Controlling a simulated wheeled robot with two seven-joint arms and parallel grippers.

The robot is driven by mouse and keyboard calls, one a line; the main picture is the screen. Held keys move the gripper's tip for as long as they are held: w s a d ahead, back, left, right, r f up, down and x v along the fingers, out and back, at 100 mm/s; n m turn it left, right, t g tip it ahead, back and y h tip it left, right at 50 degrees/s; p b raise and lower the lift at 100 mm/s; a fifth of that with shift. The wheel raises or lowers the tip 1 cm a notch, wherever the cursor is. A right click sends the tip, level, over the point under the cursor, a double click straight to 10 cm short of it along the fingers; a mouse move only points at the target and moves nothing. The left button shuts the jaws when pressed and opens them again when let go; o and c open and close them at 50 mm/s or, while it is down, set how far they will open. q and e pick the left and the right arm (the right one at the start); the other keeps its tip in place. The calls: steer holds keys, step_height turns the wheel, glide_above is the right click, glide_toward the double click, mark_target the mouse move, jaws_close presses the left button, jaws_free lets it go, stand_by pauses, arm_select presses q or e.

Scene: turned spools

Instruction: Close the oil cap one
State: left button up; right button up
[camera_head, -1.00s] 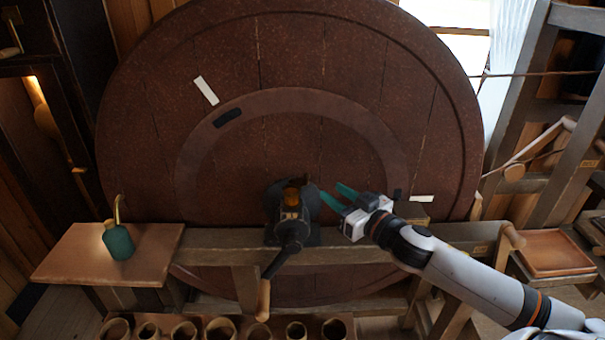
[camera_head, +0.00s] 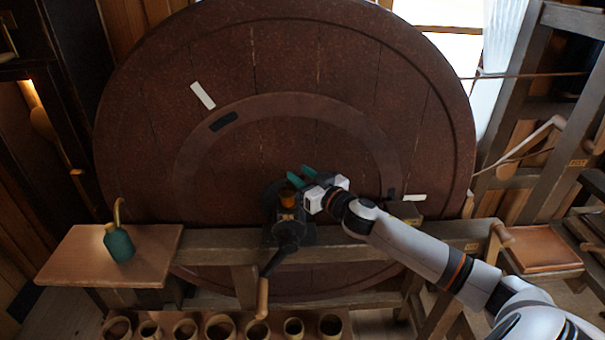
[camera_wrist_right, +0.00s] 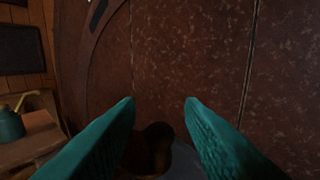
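A black bearing housing (camera_head: 284,232) sits on the wooden beam in front of the big wheel. An amber-brown cup or opening (camera_head: 288,196) shows at its top; I cannot clearly make out a separate cap. My right gripper (camera_head: 298,173) reaches in from the right, its teal fingers just above and behind the top of the housing. In the right wrist view the fingers (camera_wrist_right: 158,102) are apart with nothing between their tips. A dark brown rounded opening (camera_wrist_right: 152,148) shows low between them, partly hidden by the left finger. My left gripper is out of view.
The large brown wheel (camera_head: 330,70) stands close behind the housing. A crank with a wooden handle (camera_head: 263,297) hangs below it. A teal oil can (camera_head: 119,243) stands on a wooden shelf (camera_head: 75,262) at left. Several pots (camera_head: 218,326) line the bottom.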

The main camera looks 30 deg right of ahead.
steer(key=shift+c, duration=0.3)
jaws_close()
